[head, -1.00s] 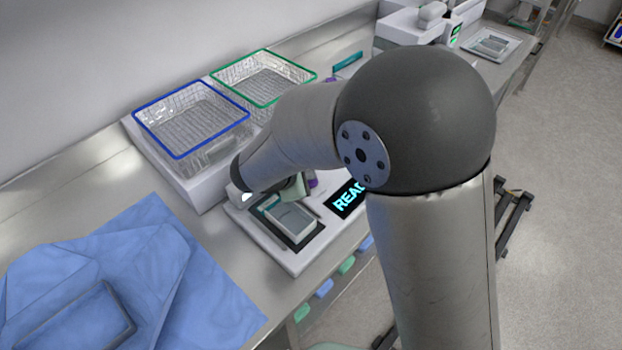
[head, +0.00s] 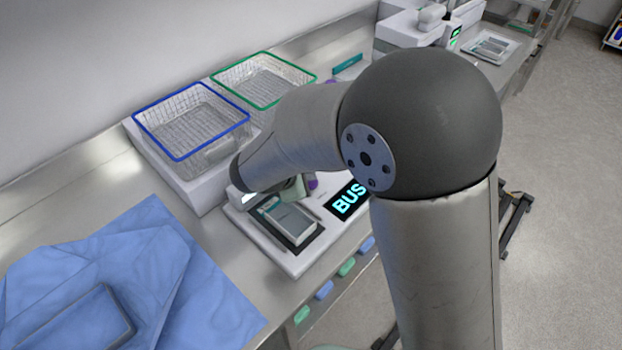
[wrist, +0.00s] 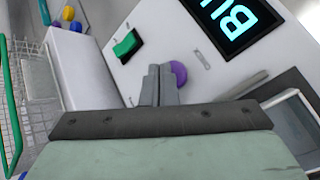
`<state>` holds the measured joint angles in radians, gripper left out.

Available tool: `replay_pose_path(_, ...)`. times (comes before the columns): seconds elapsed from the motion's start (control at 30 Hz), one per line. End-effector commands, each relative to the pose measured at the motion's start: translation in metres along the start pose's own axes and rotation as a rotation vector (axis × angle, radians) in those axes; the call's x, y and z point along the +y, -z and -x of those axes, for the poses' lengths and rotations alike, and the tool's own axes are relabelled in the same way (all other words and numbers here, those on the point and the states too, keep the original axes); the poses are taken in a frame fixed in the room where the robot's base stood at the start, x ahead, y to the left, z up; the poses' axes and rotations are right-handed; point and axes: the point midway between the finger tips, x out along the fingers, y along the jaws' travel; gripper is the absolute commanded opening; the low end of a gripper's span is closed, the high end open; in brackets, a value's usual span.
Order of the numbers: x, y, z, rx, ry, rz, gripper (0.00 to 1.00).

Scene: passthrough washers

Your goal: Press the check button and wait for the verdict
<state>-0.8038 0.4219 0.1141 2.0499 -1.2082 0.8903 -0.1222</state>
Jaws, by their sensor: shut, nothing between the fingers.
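In the wrist view the display (wrist: 238,22) shows "BU". A round purple button (wrist: 179,73) and a green rocker switch (wrist: 127,46) are on its panel; which is the check button is not labelled. My gripper (wrist: 161,72) is shut and empty, its fingertips right beside the purple button, partly covering it. I cannot tell whether they touch. A grey tray (head: 290,222) lies in the device's dark recess.
A blue-rimmed wire basket (head: 192,118) and a green-rimmed wire basket (head: 264,78) stand behind the device. A blue cloth wrap (head: 150,270) covers the bench at front left. Another machine (head: 410,30) stands farther along the bench.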

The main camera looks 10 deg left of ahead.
Motion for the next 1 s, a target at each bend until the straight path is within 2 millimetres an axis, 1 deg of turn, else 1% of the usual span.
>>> replay_pose_path(0.1,0.004,-0.004,0.006,0.0,-0.001,0.0,0.0)
replay_pose_path(0.57,0.007,-0.007,0.009,0.0,-0.001,0.0,0.0)
replay_pose_path(1.0,0.029,-0.029,0.038,0.0,-0.001,-0.001,0.0)
